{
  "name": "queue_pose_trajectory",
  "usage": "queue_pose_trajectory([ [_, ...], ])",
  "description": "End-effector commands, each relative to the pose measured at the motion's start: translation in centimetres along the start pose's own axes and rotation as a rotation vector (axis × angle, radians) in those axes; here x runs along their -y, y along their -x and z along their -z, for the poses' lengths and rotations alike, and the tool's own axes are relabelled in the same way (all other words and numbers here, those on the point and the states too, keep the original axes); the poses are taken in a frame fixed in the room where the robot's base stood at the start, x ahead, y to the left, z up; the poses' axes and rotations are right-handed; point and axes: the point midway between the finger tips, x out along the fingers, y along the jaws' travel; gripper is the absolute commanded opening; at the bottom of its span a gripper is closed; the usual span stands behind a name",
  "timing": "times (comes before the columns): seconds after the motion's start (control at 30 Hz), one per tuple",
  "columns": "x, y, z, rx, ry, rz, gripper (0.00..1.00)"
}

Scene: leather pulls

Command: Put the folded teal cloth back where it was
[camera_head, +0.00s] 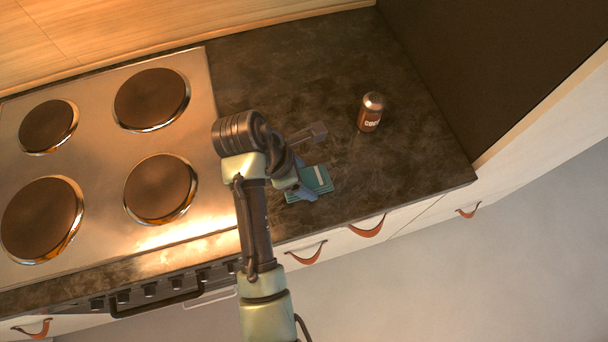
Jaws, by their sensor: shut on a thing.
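The folded teal cloth (322,179) is on or just above the dark stone counter (420,160), near its front edge and right of the stove. My gripper (305,190) is at the cloth's left part and shut on it. My wrist and arm hide the cloth's left side and most of the fingers. I cannot tell whether the cloth touches the counter.
A steel stove (110,165) with several round hotplates is at left. A tall dark panel (450,70) bounds the right. Drawers with leather pulls (368,228) are below the front edge. The back middle counter is clear.

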Motion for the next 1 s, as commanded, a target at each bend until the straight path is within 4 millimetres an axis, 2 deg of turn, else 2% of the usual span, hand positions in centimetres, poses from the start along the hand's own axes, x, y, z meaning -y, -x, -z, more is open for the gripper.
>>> queue_pose_trajectory([
  [0.27,0.0,-0.1,0.0,0.000,0.000,0.000,0.27],
  [0.3,0.0,-0.1,0.1,0.000,0.000,-0.001,0.79],
  [0.43,0.0,-0.1,0.0,0.000,0.000,-0.001,1.00],
  [0.77,-0.1,0.5,0.0,0.001,0.000,-0.002,1.00],
  [0.87,-0.1,1.8,-0.1,0.001,0.000,-0.005,1.00],
  [1.0,-0.2,4.8,-0.1,0.000,-0.001,-0.007,1.00],
])
